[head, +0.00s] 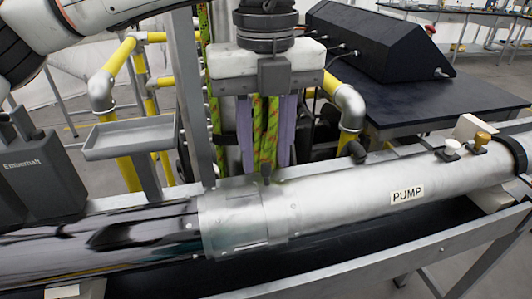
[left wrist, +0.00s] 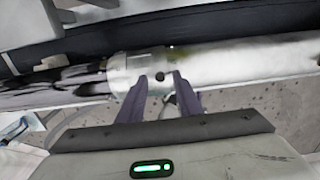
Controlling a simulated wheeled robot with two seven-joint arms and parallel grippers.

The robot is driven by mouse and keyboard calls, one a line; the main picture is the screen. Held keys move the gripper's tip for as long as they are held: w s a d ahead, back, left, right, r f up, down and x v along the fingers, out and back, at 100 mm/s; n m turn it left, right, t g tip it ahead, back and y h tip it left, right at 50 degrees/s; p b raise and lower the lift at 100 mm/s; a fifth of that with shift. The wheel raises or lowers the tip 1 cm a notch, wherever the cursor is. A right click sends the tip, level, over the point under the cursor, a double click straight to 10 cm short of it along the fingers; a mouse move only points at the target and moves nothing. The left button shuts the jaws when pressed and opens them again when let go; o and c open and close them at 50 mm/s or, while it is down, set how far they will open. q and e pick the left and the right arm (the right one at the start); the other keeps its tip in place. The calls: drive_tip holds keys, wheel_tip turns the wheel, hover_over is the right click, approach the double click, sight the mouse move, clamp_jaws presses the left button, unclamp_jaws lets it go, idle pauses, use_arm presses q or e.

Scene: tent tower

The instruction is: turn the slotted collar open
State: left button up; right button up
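The slotted collar (head: 240,222) is a silvery sleeve around the joint between the glossy dark tube (head: 110,240) and the grey pump body (head: 370,200) labelled PUMP. A small dark peg (head: 267,175) stands up at the collar's top. The collar also shows in the left wrist view (left wrist: 130,70), with the dark peg (left wrist: 160,76) between my fingers. My left gripper (head: 266,165) points down with its purple fingers apart, one on each side of the peg. It is open, and I cannot tell whether a finger touches the peg. My right gripper is not in view.
A grey tray (head: 130,138) on a post and a dark grey holder (head: 38,172) stand at left. Yellow rails (head: 112,62) and an upright metal post (head: 193,100) are behind the tube. A dark table (head: 450,90) bears a black console (head: 378,42). A metal rail (head: 380,262) runs along the front.

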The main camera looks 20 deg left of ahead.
use_arm(q)
drive_tip(key=shift+f, duration=0.55)
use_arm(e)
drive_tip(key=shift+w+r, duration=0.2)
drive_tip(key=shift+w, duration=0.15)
use_arm(q)
drive_tip(key=shift+c, duration=0.3)
clamp_jaws()
drive_tip(key=shift+w, duration=0.1)
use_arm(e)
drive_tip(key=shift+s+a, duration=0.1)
